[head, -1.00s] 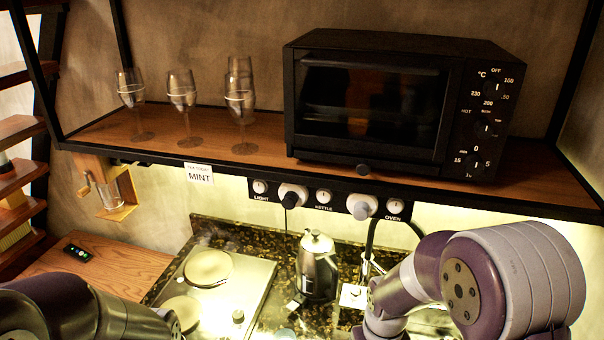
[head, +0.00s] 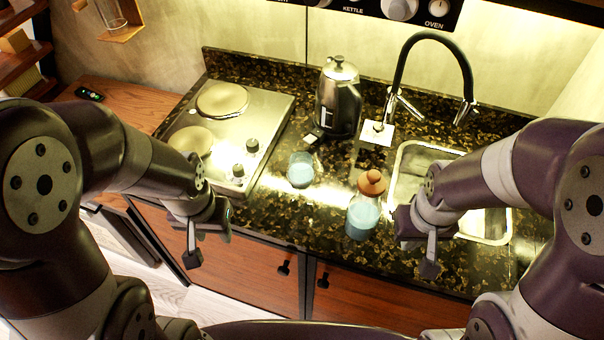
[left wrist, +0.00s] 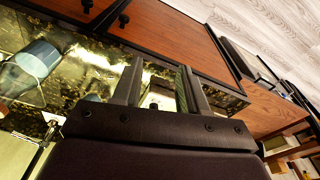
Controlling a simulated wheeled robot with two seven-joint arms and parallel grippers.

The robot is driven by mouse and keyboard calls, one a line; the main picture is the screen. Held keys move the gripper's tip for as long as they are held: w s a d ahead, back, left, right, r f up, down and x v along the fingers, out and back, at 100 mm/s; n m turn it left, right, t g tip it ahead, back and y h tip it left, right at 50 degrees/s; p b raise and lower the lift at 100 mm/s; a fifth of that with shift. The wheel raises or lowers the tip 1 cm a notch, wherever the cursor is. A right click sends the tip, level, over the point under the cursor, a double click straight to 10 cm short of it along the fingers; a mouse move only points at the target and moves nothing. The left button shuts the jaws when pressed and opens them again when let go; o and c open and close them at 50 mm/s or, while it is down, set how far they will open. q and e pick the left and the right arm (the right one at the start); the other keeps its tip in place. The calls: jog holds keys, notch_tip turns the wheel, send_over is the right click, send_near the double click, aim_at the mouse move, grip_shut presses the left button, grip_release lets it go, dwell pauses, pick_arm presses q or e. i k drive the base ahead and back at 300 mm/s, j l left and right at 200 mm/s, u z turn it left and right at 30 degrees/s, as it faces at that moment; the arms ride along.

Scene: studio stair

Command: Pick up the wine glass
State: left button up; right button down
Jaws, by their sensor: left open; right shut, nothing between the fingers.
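No wine glass shows in the head view or the left wrist view now; the upper shelf with the wine glasses is out of frame. My left gripper (head: 207,246) is open and empty, in front of the counter's left part. Its two fingers (left wrist: 160,88) show apart in the left wrist view, with the cabinet front and counter beyond them. My right gripper (head: 429,266) is shut and empty, low over the counter's front edge at the right of the bottle.
A blue-filled bottle with a round orange stopper (head: 363,208) and a small tumbler (head: 300,170) stand on the dark counter (head: 290,215). Behind are a kettle (head: 338,100), a two-plate hob (head: 225,135), and a sink (head: 410,165) with a black tap (head: 437,38).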

aim_at(301, 172)
jog(key=l+z, duration=0.4)
jog(key=i+l+z, duration=0.1)
jog(key=l+z, duration=0.25)
jog(key=j, duration=0.1)
